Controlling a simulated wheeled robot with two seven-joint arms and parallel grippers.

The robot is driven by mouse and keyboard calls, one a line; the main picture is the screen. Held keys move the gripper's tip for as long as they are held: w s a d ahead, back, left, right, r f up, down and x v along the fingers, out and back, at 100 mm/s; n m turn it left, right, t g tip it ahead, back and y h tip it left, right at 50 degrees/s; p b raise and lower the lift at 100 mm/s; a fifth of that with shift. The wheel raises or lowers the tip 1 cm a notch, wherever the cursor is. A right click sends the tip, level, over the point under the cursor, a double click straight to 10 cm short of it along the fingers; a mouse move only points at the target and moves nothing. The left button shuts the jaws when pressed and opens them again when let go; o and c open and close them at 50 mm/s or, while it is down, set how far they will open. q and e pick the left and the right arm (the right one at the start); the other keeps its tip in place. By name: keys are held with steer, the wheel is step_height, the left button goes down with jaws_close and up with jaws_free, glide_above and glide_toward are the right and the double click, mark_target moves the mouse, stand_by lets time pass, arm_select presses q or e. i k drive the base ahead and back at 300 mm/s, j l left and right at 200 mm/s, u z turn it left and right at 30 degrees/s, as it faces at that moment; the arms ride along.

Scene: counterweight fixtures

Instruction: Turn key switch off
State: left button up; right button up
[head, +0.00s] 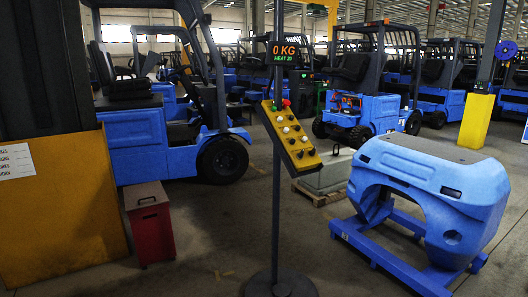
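A yellow control panel (272,120) is mounted, tilted, on a dark upright pole (276,210) in the middle of the head view. Its face carries two rows of small knobs and buttons. A red button and green buttons are near its top end, and pale and dark knobs run down to its lower end. The key switch is too small to tell apart from the other controls. A display (286,50) above the panel reads "0 KG" and "HEAT 20". Neither of my grippers is in view.
The pole stands on a round dark base (280,285). A red box (151,222) and a yellow plate (75,215) are at left. A blue forklift body on a blue frame (395,255) is at right. Forklifts stand behind. Floor beside the pole is mostly clear.

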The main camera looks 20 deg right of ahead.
mark_target(299, 156)
steer(key=i+l+u, duration=0.15)
steer(key=i+l, duration=1.1)
steer(key=k+l, duration=0.05)
steer(key=l, duration=0.05)
